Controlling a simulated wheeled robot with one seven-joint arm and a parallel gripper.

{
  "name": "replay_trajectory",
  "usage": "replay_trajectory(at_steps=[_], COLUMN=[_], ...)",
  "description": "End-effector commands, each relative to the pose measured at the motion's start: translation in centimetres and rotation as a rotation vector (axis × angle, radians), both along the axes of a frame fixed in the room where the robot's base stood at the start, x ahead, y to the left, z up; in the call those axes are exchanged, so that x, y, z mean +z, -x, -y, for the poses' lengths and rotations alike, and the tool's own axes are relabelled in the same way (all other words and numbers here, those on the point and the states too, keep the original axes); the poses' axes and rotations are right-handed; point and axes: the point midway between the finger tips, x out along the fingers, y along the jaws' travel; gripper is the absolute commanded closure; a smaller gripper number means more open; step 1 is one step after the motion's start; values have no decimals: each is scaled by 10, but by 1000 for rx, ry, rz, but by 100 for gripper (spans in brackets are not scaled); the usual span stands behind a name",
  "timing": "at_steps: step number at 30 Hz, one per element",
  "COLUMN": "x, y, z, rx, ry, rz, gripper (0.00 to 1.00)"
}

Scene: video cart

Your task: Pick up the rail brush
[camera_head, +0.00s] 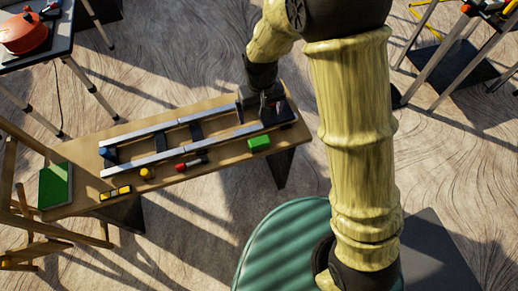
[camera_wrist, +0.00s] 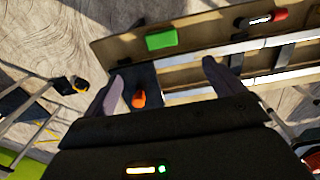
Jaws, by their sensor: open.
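I cannot tell for sure which thing is the rail brush. A small orange thing (camera_wrist: 139,98) stands on a dark platform (camera_wrist: 143,78) at the rail end, close beside the left finger in the wrist view. My gripper (camera_head: 262,112) is over the right end of the rails. In the wrist view its fingers (camera_wrist: 165,82) are wide apart, with nothing held between them.
Two silver rails (camera_head: 165,158) run along the wooden bench (camera_head: 215,155). A green block (camera_head: 259,143), a yellow round thing (camera_head: 146,173), a yellow and black tool (camera_head: 116,193) and a green pad (camera_head: 55,185) lie there. A table with an orange pot (camera_head: 22,33) stands top left.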

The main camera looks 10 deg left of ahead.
Motion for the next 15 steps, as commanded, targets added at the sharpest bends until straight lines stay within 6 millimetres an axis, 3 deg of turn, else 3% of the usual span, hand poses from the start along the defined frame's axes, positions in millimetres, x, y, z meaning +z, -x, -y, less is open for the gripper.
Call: replay_trajectory(at_steps=[10,15], x=[-2,-19], y=[0,1], z=[-2,-2], rx=[4,4], ry=[2,3], rz=[-1,-4], gripper=[6,6])
